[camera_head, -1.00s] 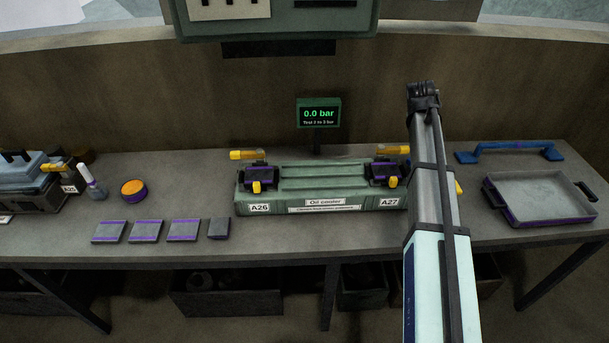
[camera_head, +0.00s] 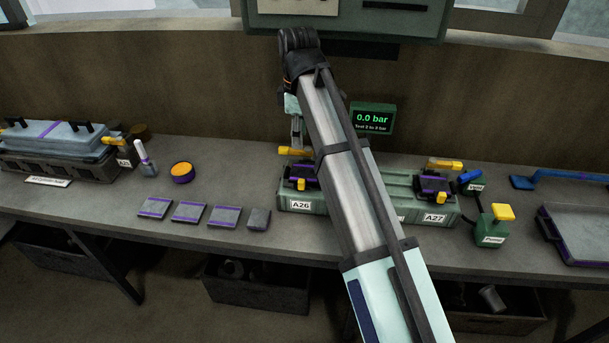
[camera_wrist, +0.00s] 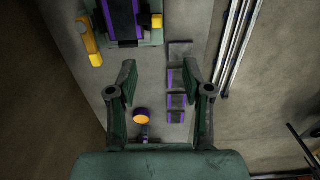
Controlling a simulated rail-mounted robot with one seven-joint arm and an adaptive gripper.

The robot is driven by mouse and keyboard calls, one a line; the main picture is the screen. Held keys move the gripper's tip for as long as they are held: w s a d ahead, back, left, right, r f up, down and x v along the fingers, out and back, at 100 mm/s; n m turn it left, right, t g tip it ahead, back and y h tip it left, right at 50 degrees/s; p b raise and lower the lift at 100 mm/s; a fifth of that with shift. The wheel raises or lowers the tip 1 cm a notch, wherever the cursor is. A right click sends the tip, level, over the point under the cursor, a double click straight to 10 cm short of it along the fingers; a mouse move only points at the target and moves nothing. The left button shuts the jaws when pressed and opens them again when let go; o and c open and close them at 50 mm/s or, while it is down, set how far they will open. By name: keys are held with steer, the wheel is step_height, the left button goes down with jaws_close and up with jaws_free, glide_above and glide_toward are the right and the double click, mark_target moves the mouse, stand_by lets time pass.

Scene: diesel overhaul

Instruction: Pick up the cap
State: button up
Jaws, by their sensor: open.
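A round piece with an orange top and purple side (camera_head: 182,172), which may be the cap, stands on the bench left of the oil cooler. It also shows in the wrist view (camera_wrist: 142,117), low between my finger bases. My gripper (camera_wrist: 173,75) is open and empty, its two fingers wide apart above the bench. In the head view my gripper (camera_head: 296,135) hangs near the A26 end of the oil cooler (camera_head: 398,186), partly hidden by my arm. It is right of the orange-topped piece and apart from it.
Several flat dark plates (camera_head: 189,212) lie in a row at the front edge. A white-topped bottle (camera_head: 146,160) stands close left of the orange-topped piece. The cooler carries yellow levers (camera_head: 444,165). A green block with a yellow top (camera_head: 492,228) and a tray (camera_head: 582,238) are at right.

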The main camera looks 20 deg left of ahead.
steer(key=p, duration=0.2)
glide_above(301, 180)
steer(key=f, duration=1.1)
steer(key=shift+s+f, duration=0.3)
steer(key=shift+s, duration=0.1)
steer(key=shift+w+d+f+p, duration=0.15)
steer(key=shift+f+p, duration=0.4)
steer(key=shift+f, duration=0.85)
steer(key=shift+w+a+f+p, duration=0.15)
steer(key=shift+f+p, duration=0.35)
steer(key=shift+f, duration=0.9)
steer(key=shift+d, duration=0.1)
jaws_close()
